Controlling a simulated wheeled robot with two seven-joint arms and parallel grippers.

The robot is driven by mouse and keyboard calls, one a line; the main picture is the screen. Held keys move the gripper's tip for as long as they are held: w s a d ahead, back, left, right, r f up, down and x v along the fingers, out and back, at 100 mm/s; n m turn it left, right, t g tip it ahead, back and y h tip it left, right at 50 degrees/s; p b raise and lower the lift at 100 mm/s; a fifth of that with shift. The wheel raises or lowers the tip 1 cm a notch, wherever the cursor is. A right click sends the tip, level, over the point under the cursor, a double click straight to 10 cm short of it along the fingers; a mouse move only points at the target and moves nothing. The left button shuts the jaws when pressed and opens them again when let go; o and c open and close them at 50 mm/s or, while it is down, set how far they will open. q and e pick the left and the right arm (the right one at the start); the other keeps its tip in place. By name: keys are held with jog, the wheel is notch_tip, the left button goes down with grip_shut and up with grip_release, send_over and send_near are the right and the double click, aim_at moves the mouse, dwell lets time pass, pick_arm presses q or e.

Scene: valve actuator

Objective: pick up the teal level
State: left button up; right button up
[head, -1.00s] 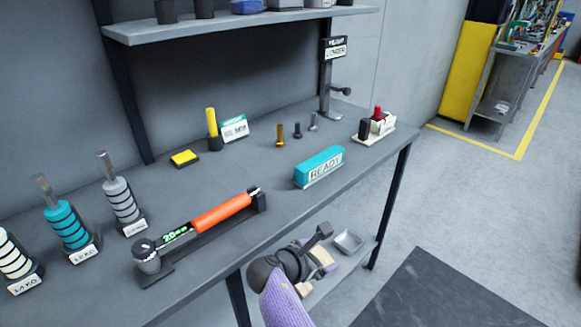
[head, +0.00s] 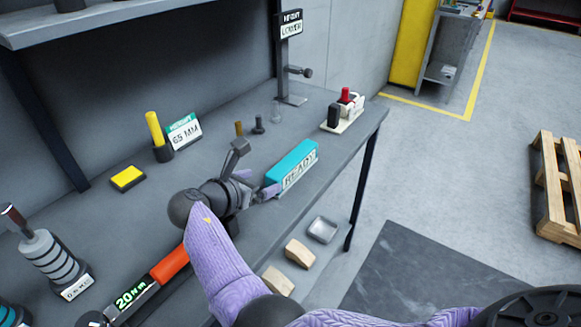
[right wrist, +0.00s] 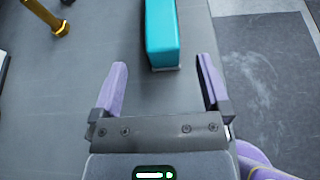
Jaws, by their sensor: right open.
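The teal level (head: 295,165) is a long teal block with a white face reading READY, lying near the front edge of the grey bench. My right gripper (head: 257,183) is open and empty just to the left of its near end. In the right wrist view the level (right wrist: 161,30) lies ahead, in line with the gap between the two purple fingers of my right gripper (right wrist: 161,68). Its near end is close to the fingertips, with the fingers apart from it on both sides. My left gripper is not in view.
An orange-handled torque tool (head: 168,264) lies under my right arm. Small bolts (head: 259,125) stand behind the level. A stand with red and black handles (head: 343,112) is at the bench's right end. A yellow block (head: 128,178) lies at left. The lower shelf holds a metal tray (head: 323,229).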

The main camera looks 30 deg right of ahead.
aim_at(276, 173)
jog(key=b+x, duration=0.2)
jog(key=x, duration=0.4)
jog(key=shift+d, duration=0.15)
jog(key=shift+w+d, duration=0.1)
jog(key=shift+d, duration=0.15)
jog(key=shift+r, duration=0.15)
jog(key=c, duration=0.9)
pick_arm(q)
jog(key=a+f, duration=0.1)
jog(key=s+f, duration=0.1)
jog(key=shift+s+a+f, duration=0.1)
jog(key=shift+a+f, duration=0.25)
pick_arm(e)
grip_shut()
